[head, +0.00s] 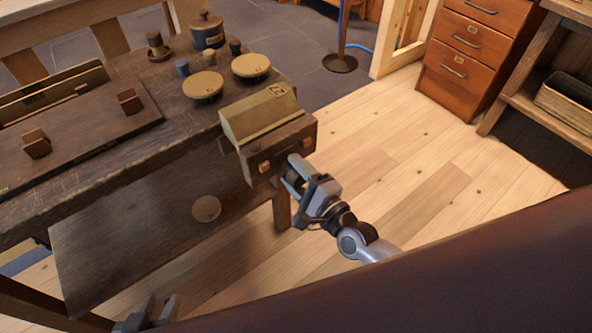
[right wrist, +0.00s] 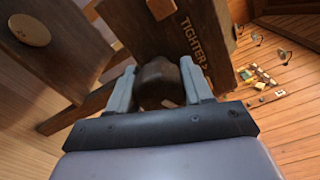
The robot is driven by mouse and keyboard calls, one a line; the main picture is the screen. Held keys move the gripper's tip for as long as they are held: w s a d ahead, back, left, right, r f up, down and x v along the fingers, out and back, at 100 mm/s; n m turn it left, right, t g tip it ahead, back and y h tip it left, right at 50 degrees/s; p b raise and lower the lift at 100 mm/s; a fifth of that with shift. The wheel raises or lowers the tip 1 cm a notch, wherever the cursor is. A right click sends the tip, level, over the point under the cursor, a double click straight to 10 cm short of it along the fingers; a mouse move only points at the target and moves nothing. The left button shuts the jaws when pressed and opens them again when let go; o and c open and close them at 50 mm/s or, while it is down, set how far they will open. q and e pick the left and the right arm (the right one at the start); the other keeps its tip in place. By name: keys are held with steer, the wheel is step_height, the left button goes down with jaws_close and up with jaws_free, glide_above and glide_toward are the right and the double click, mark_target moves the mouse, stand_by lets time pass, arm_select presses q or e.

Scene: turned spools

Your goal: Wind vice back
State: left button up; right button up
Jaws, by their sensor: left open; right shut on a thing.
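The wooden vice (head: 284,150) is fixed at the near right corner of the workbench, with a tan block (head: 258,113) at its top. In the right wrist view the vice's dark face (right wrist: 200,35) carries the word "TIGHTER" and an arrow. My right gripper (head: 294,172) reaches the vice's front face. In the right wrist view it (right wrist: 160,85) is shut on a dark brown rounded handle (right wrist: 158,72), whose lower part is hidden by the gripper. My left gripper (head: 150,312) is open and empty at the bottom edge of the head view, low and away from the vice.
On the workbench (head: 150,165) stand two round tan-topped pieces (head: 203,86) (head: 251,66), a dark lidded pot (head: 207,32) and small spools. A long dark board with two knobs lies at left. A drawer cabinet (head: 468,50) stands back right. The plank floor between is clear.

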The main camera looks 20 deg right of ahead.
steer(key=n, duration=0.2)
steer(key=n+p, duration=0.1)
steer(key=shift+a+r+n, duration=0.15)
steer(key=shift+n, duration=0.25)
steer(key=n+p, duration=0.1)
steer(key=n, duration=0.2)
steer(key=shift+n, duration=0.3)
steer(key=n+p, duration=0.1)
steer(key=n, duration=0.3)
steer(key=shift+a+n, duration=0.1)
steer(key=shift+n, duration=0.2)
steer(key=n, duration=0.2)
steer(key=shift+n+p, duration=0.4)
steer(key=n, duration=0.2)
steer(key=shift+n+p, duration=0.3)
steer(key=n, duration=0.2)
steer(key=shift+f+n, duration=0.2)
steer(key=shift+n, duration=0.2)
steer(key=shift+n+p, duration=0.3)
steer(key=shift+n, duration=0.6)
steer(key=n, duration=0.4)
steer(key=shift+f, duration=0.1)
steer(key=shift+d+n, duration=0.25)
steer(key=shift+n, duration=1.55)
